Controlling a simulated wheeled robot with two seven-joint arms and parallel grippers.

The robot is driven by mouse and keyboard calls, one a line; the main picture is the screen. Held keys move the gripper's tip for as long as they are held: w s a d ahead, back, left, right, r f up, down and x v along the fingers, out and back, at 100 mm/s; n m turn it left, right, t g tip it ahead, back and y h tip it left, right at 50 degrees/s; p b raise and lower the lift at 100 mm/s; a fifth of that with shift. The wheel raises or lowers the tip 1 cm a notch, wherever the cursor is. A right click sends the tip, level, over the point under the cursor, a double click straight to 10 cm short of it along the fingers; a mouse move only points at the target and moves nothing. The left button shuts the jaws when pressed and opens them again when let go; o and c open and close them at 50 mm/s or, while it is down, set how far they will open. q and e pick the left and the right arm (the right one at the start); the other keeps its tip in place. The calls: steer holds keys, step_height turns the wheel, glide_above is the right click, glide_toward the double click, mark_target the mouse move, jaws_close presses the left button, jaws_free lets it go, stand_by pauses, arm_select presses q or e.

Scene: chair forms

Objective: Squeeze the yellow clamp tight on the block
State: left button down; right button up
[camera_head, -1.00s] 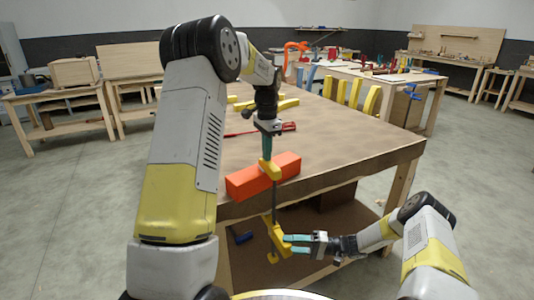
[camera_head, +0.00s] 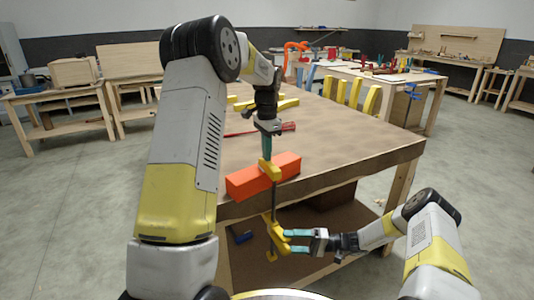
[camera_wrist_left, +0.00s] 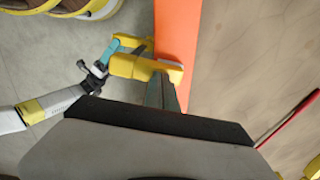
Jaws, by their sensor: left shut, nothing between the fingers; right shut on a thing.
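The orange-red block (camera_head: 262,177) lies at the near edge of the wooden table (camera_head: 340,160); it also shows in the left wrist view (camera_wrist_left: 177,30). The yellow clamp (camera_head: 277,236) has its upper jaw on top of the block, a dark bar running down past the table edge, and its lower yellow part below the tabletop. My left gripper (camera_head: 267,152) is shut and empty, pointing down just above the upper jaw; whether it touches is unclear. My right gripper (camera_head: 295,241) is shut on the clamp's lower part; its teal fingers also show in the left wrist view (camera_wrist_left: 118,45).
A red tool (camera_head: 285,127) and yellow pieces (camera_head: 288,103) lie farther back on the table. A lower shelf (camera_head: 300,214) is under the tabletop. The table's right side is clear. Other benches stand well behind.

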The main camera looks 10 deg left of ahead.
arm_select(q)
steer(key=shift+s+f, duration=0.1)
steer(key=shift+f, duration=0.2)
arm_select(e)
steer(key=shift+w+a+r, duration=0.1)
steer(key=shift+a, duration=0.05)
steer(key=shift+w+a, duration=0.25)
steer(key=shift+a, duration=0.4)
steer(key=shift+f, duration=0.2)
steer(key=shift+c, duration=0.5)
arm_select(q)
steer(key=shift+a, duration=0.1)
arm_select(e)
jaws_close()
steer(key=shift+o, duration=0.3)
jaws_free()
steer(key=shift+f, duration=0.15)
steer(key=shift+s, duration=0.1)
